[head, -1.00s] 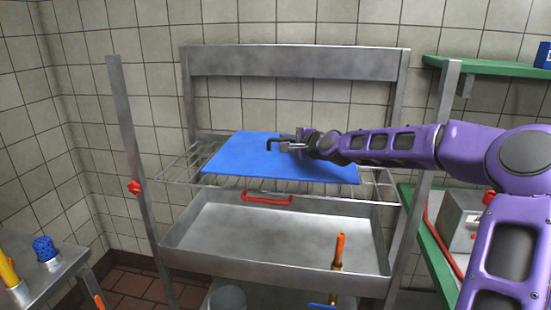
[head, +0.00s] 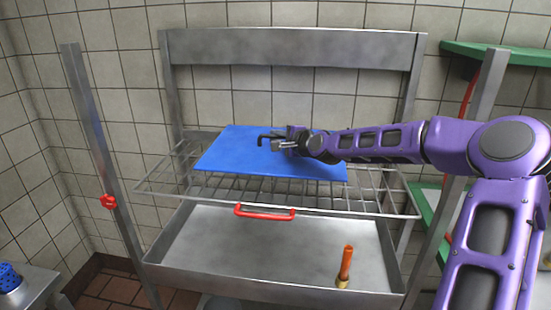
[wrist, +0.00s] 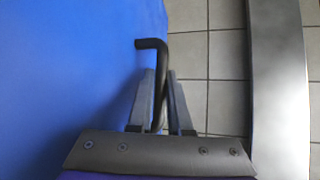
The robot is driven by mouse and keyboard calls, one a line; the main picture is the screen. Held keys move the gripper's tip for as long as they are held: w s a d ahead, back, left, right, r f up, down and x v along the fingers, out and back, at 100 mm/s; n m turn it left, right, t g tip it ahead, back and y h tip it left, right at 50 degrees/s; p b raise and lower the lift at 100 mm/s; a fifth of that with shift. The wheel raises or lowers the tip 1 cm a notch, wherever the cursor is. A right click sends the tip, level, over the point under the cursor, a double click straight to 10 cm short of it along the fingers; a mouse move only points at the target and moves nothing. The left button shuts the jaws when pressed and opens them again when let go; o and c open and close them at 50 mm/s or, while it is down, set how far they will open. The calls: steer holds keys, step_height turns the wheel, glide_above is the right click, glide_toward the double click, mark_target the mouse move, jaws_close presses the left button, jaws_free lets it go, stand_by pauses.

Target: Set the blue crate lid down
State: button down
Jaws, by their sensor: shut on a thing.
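The blue crate lid (head: 225,160) is a flat blue sheet, roughly level, over the wire rack (head: 385,203) in the head view. I cannot tell whether it touches the wires or hangs a little above them. My gripper (head: 276,142) is over the lid's middle, shut on its dark bent handle (head: 264,136). In the wrist view the lid's blue face (wrist: 60,80) fills the left side. The black L-shaped handle (wrist: 152,43) sits between my gripper's fingertips (wrist: 161,78) there. The lid's right part is partly hidden by my arm.
A steel tray (head: 270,245) with a red handle (head: 264,212) is below the rack, with an orange-topped object (head: 345,265) at its front right. Steel posts (head: 95,150) flank the rack. A steel backboard (head: 290,47) stands behind. Bare wires show in front and right of the lid.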

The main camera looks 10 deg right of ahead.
mark_target(294, 160)
steer(key=shift+f, duration=2.8)
steer(key=shift+f+b, duration=0.2)
steer(key=shift+b, duration=0.1)
steer(key=c, duration=0.8)
jaws_free()
steer(key=shift+c, duration=0.2)
steer(key=shift+r, duration=0.15)
steer(key=v, duration=1.2)
steer(key=shift+p, duration=0.3)
